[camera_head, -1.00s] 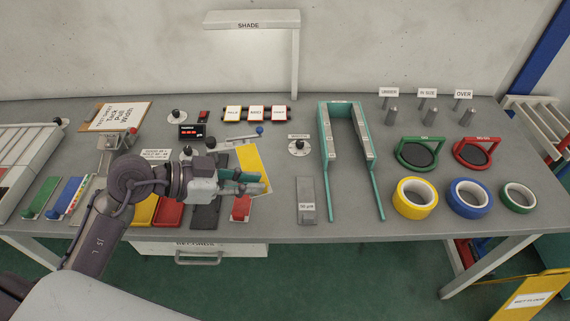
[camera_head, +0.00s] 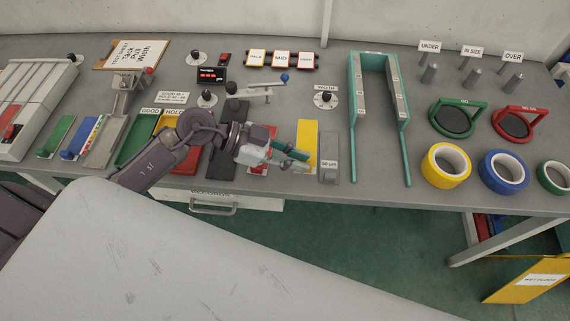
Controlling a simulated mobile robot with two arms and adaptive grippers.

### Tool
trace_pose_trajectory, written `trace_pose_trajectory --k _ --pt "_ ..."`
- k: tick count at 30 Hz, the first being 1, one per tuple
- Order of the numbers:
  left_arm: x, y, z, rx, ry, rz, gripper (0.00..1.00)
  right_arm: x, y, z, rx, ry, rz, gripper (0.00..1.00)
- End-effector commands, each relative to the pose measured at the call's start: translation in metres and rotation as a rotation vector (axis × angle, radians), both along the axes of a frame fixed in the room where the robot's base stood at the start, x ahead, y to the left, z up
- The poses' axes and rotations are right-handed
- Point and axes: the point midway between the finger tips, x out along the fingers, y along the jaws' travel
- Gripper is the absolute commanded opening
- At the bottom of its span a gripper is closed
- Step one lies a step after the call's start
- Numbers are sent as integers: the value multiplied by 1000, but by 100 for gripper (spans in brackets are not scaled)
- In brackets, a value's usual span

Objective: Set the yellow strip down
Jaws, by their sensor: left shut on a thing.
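The yellow strip (camera_head: 307,135) is in the head view, just left of the grey block (camera_head: 329,158). It looks long and flat, with its length running from front to back. My left gripper (camera_head: 292,155) is shut on its near part, with the teal fingers crossing its left edge. I cannot tell whether the strip rests on the bench or is held just above it. My right gripper is not in view.
A red pad (camera_head: 262,140) and a dark pad (camera_head: 229,165) lie left of the strip. A teal U-shaped frame (camera_head: 356,125) stands to the right, then yellow (camera_head: 432,167) and blue (camera_head: 492,172) tape rolls. The bench's front edge is close.

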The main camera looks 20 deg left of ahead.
Motion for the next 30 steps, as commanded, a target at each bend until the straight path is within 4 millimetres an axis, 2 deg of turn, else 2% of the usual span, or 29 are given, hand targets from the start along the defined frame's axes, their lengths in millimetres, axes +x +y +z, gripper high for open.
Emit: trace_pose_trajectory --k 3,7,16,28,29,30 --pt "4 19 -12 0 2 2 0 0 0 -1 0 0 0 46" --pt "5 28 -17 -1 1 0 0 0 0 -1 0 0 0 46" --pt "5 29 -54 -2 1 1 0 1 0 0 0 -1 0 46" --pt "5 29 -59 -1 -1 -1 0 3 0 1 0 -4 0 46" --pt "5 29 -60 -1 -1 -1 19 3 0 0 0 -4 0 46" --pt "5 29 -60 -1 -1 -1 26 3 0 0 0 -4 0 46"
